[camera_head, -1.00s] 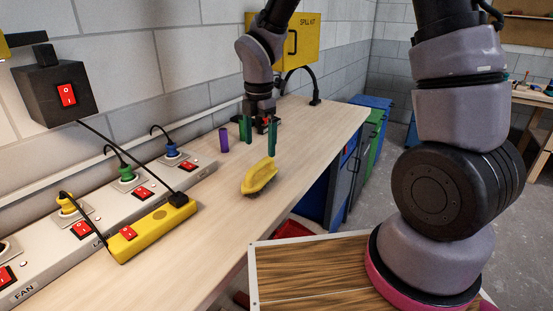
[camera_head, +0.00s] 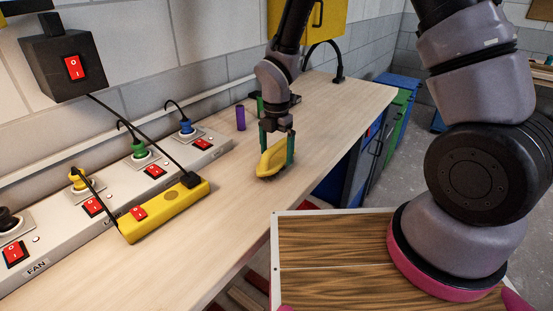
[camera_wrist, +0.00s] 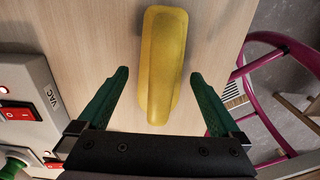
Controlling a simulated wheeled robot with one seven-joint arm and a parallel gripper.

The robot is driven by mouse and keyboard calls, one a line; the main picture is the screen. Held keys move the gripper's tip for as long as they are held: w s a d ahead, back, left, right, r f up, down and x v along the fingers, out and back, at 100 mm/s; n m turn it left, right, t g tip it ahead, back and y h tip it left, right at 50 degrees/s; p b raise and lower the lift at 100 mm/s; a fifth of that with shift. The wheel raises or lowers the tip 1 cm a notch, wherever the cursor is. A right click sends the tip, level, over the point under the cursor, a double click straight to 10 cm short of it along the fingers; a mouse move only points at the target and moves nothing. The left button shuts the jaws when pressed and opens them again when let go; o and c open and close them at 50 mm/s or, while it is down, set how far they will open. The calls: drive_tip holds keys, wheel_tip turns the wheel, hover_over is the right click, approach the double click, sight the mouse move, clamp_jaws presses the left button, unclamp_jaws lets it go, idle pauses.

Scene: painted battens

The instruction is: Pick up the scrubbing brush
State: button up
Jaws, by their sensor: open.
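The scrubbing brush (camera_head: 271,160) has a yellow body with dark bristles below. It rests on the wooden bench (camera_head: 215,225), and in the wrist view its yellow back (camera_wrist: 162,65) points lengthwise away from my gripper. My gripper (camera_head: 277,148) has green fingers and is open. In the head view the fingers are close to the brush, one on either side. In the wrist view my gripper (camera_wrist: 156,92) has its fingers left and right of the brush's near end, with a gap on each side. The bristles are mostly hidden.
A purple cylinder (camera_head: 240,118) stands behind the brush. A yellow power strip (camera_head: 165,212) and a grey socket strip (camera_head: 60,240) with plugs and red switches lie left. A magenta frame (camera_wrist: 275,55) is beyond the bench edge. The bench in front is clear.

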wheel_tip(320, 180, down, 2)
drive_tip(key=shift+f, duration=0.1)
drive_tip(key=c, duration=1.4)
wheel_tip(320, 180, up, 10)
drive_tip(key=shift+r, duration=0.1)
drive_tip(key=shift+c, duration=0.2)
